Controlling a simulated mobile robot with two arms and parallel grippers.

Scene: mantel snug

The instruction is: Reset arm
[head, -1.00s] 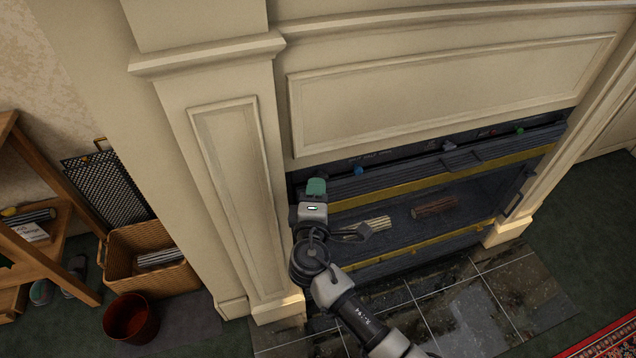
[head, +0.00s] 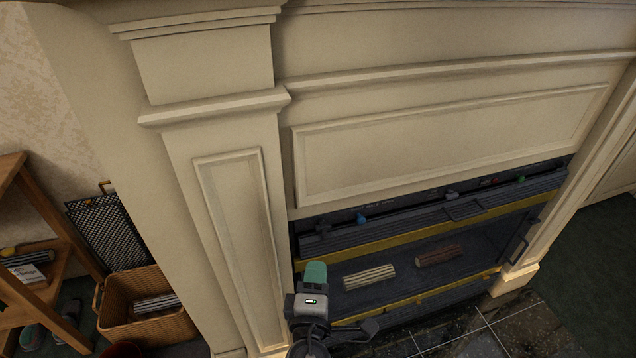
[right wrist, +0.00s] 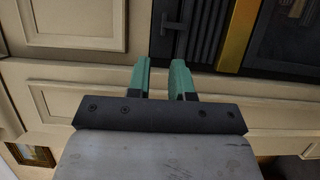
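My right gripper (head: 316,275), with green fingers, is in front of the fireplace, near the left end of its dark opening. In the right wrist view its two green fingers (right wrist: 161,72) stand apart with nothing between them, so it is open and empty. The right wrist view looks onto the cream panelling and the dark slatted front with its yellow strip. My left gripper is not in view.
The fireplace holds a pale log (head: 369,277) and a brown log (head: 440,256). The cream pillar (head: 236,230) stands close on the left. A wicker basket (head: 150,325), a black mesh screen (head: 105,232) and a wooden shelf (head: 60,265) are further left.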

